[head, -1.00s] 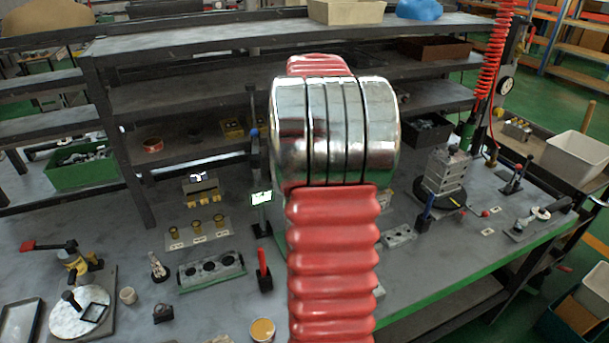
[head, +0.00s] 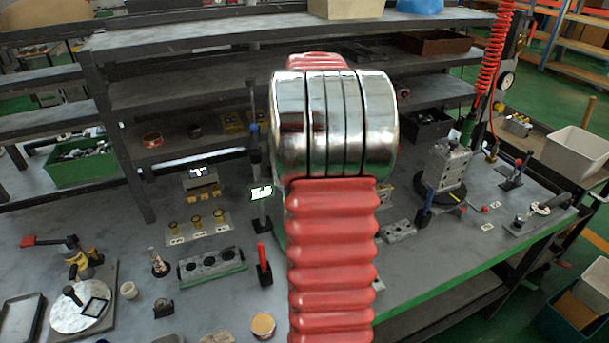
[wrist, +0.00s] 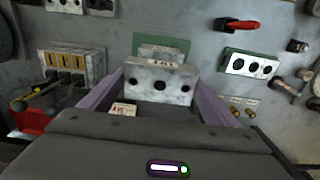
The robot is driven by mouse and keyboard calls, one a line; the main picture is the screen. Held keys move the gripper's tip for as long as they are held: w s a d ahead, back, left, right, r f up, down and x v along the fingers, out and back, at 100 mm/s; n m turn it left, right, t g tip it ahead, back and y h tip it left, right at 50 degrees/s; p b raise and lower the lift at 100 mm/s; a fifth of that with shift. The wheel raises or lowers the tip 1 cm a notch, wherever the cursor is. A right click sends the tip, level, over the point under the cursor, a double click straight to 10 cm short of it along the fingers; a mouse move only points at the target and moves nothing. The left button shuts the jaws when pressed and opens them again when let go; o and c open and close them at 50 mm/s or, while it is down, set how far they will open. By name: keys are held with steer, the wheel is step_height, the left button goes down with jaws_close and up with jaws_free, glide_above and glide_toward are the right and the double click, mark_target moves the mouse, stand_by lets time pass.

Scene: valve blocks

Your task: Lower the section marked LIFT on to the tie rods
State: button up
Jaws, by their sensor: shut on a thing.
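In the wrist view my gripper (wrist: 160,90) is shut on a pale grey valve block (wrist: 147,86), with one purple-grey finger at each side. The block has dark round holes in its near face and a small marking on its top edge, which looks like LIFT. A green-edged base with a grey piece (wrist: 160,48) shows just beyond the block, partly covered by it. I cannot tell the gap between them, and no tie rods can be made out. In the head view my arm hides the gripper and the held block.
A three-hole block on a green base (head: 212,266) lies on the bench, with a plate of brass cups (head: 198,228) behind it. A red-handled tool (head: 263,262) and a dark post with a lit display (head: 261,193) stand close left of my arm. A round turntable block (head: 447,165) stands right.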

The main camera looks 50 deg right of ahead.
steer(key=shift+f, duration=4.25)
stand_by(0.8)
steer(key=o, duration=1.4)
step_height(320, 180, up, 14)
steer(key=shift+f, duration=0.15)
stand_by(0.5)
